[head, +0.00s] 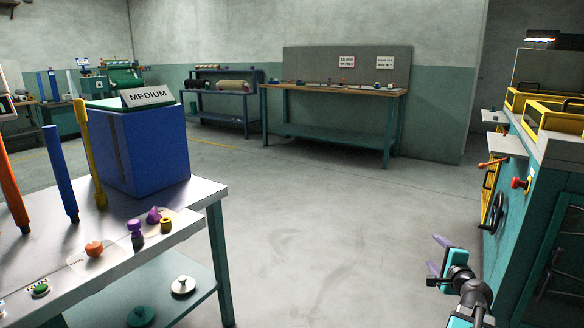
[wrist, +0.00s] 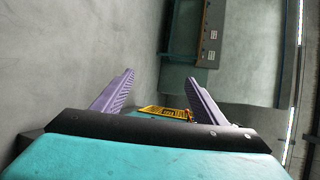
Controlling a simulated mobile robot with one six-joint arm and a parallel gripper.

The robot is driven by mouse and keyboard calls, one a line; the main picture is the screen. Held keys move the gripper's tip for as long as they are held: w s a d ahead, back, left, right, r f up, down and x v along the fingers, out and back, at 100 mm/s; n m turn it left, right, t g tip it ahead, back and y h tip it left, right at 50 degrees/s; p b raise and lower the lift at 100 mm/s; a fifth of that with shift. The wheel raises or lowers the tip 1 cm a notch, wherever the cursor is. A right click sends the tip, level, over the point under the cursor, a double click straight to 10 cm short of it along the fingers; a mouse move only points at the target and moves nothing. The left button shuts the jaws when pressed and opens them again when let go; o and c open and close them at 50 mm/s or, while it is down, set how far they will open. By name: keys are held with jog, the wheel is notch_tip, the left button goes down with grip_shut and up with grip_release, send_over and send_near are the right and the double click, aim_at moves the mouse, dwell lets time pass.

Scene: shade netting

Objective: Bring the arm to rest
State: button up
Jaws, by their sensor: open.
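My gripper (head: 436,256) shows at the lower right of the head view, held over open floor between the near table and the teal machine. Its two purple fingers stand apart in the wrist view (wrist: 157,92), with nothing between them. The gripper is open and empty. My arm comes up from the bottom edge of the head view; most of it is out of the picture.
A teal machine (head: 548,215) with a black handwheel stands close on the right. A table (head: 190,195) with a blue box (head: 150,150) marked MEDIUM is on the left. A workbench (head: 330,136) stands at the back. The floor (head: 330,230) between is clear.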

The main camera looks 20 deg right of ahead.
jog(key=w+a+f+n+g+y+p, duration=0.1)
jog(key=w+a+f+n+y+p, duration=0.35)
jog(key=a, duration=0.75)
jog(key=w+a+f+n+g+y+p, duration=0.1)
jog(key=w+a+f+y+p, duration=0.15)
jog(key=w+a+p, duration=0.7)
jog(key=s+a+f+n+g+y+p, duration=0.1)
jog(key=s+a+f+n+g+p, duration=0.15)
jog(key=a, duration=0.55)
jog(key=s+a+f+n+g+y+p, duration=0.1)
jog(key=s+a+f, duration=0.15)
jog(key=a, duration=0.65)
jog(key=s+a+f+n+g+y+p, duration=0.1)
jog(key=s+a+f+n+g+p, duration=0.15)
jog(key=a, duration=0.55)
jog(key=s+a+f+n+g+p, duration=0.3)
jog(key=s+a+p, duration=0.1)
jog(key=s+a, duration=0.4)
jog(key=s+a+f+n+g+p, duration=0.35)
jog(key=s+a, duration=0.25)
jog(key=s, duration=0.4)
jog(key=s+d+n+g+h+p, duration=0.1)
jog(key=s+d+n+g, duration=0.1)
jog(key=s, duration=0.5)
jog(key=s+d+n+g+h, duration=0.2)
jog(key=s+d+n+g, duration=0.1)
jog(key=s, duration=0.4)
jog(key=shift+s+d+f+n+p, duration=0.2)
jog(key=shift+s+d+n+p, duration=0.2)
jog(key=shift+n, duration=0.2)
